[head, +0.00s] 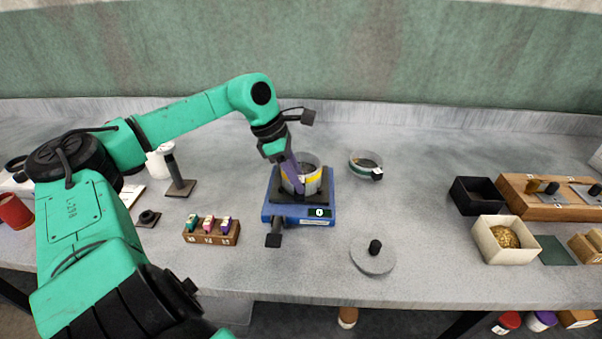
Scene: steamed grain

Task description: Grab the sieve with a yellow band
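The sieve with a yellow band (314,184) is a round light-grey cup. It stands upright on the dark plate of a blue scale (268,213) in the middle of the bench. My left gripper (298,185) reaches down from the upper left to the sieve. Its purple finger overlaps the sieve's left side and rim. The other finger is not clearly visible, so I cannot tell how far it is open or whether it grips the wall. My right gripper is out of view.
A grey disc lid with a black knob (373,262) lies in front. A wooden block with small coloured pieces (211,238) is at the left. A white box (490,243) holds golden grain at the right.

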